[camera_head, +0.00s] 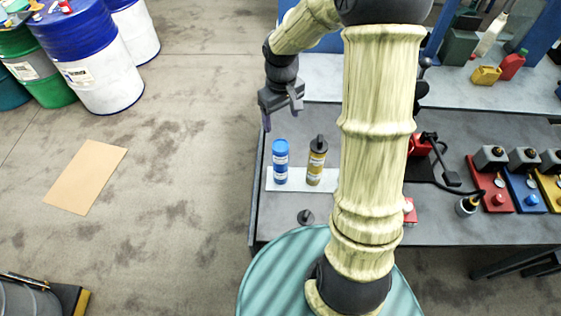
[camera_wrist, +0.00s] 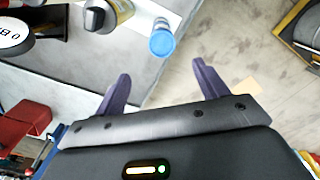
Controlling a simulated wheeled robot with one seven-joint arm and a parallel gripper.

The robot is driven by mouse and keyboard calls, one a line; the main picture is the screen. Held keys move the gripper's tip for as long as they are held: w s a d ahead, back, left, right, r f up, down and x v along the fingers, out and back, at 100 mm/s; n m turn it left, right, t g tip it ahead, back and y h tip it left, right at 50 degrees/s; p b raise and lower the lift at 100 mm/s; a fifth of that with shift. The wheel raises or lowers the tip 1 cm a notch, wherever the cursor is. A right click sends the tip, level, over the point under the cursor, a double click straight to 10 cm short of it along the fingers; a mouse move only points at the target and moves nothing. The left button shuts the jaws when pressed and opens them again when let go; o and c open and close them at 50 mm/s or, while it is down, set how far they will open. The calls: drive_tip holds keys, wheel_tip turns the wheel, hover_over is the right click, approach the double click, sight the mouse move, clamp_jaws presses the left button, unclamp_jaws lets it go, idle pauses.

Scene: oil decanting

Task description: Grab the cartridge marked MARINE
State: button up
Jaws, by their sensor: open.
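Two cartridges stand upright on a white strip (camera_head: 272,184) on the grey bench: a blue one (camera_head: 281,163) with a white label band, and a gold one (camera_head: 315,165) with a dark cap. Their lettering is too small to read, so I cannot tell which says MARINE. My gripper (camera_head: 268,122) is up beyond the cartridges, near the bench's left edge. In the wrist view, my gripper (camera_wrist: 163,86) is open and empty. The blue cartridge's top (camera_wrist: 161,44) shows ahead of the gap, apart from the fingers, with the gold cartridge (camera_wrist: 123,12) to its left.
A small dark round part (camera_head: 306,216) lies near the bench's front edge. Red, blue and yellow units (camera_head: 489,186) stand at the right, with a black hose nearby. Drums (camera_head: 100,75) stand at upper left. The floor left of the bench is mostly clear.

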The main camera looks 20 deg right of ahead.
sight(280, 145)
wheel_tip(280, 145, down, 9)
drive_tip(key=shift+f+p, duration=0.1)
drive_tip(key=shift+p, duration=0.95)
drive_tip(key=shift+s+a+f+p, duration=0.1)
drive_tip(key=shift+a+f+p, duration=0.05)
drive_tip(key=shift+f+p, duration=1.25)
drive_tip(key=shift+f, duration=1.15)
